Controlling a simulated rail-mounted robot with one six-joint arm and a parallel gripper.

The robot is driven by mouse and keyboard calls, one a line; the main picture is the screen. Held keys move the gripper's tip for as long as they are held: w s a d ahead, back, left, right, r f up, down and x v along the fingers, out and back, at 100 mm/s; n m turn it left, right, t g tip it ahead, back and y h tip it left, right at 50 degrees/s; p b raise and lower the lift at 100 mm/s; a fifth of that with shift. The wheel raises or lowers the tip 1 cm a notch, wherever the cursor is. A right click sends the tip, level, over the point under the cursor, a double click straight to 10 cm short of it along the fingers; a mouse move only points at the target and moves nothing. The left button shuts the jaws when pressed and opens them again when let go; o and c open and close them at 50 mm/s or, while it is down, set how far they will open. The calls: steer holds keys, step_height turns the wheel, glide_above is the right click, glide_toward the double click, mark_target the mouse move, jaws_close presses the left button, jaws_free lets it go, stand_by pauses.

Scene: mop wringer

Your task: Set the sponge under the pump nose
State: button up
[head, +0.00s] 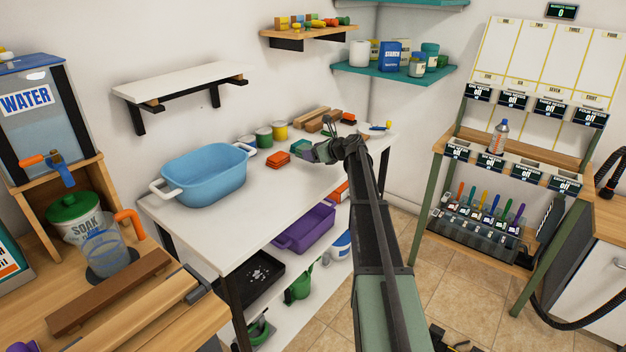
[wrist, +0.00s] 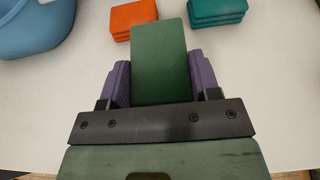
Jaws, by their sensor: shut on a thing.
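My gripper (head: 322,152) is over the far part of the white table. In the wrist view its two purple fingers (wrist: 160,80) are shut on a flat dark green sponge (wrist: 160,50), one finger on each side. The sponge sticks out past the fingertips. In the head view I cannot make it out clearly.
A blue tub (head: 205,175) stands on the white table (head: 225,235). An orange stack (wrist: 133,18) and a teal stack (wrist: 217,11) lie just beyond the held sponge. Wooden bars (head: 115,290) lie on the near left bench. Wall shelves hang above the table.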

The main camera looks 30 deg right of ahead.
mark_target(314, 170)
step_height(314, 170, down, 5)
steer(key=b, duration=0.4)
steer(key=shift+r, duration=0.5)
steer(key=shift+f, duration=0.2)
steer(key=o, duration=0.9)
steer(key=shift+r, duration=0.2)
steer(key=p+v, duration=0.5)
steer(key=v, duration=0.6)
steer(key=shift+s+d+r, duration=0.15)
steer(key=shift+s+r, duration=0.05)
steer(key=shift+s, duration=0.15)
steer(key=shift+s+d, duration=0.1)
steer(key=shift+s, duration=0.05)
steer(key=o, duration=0.3)
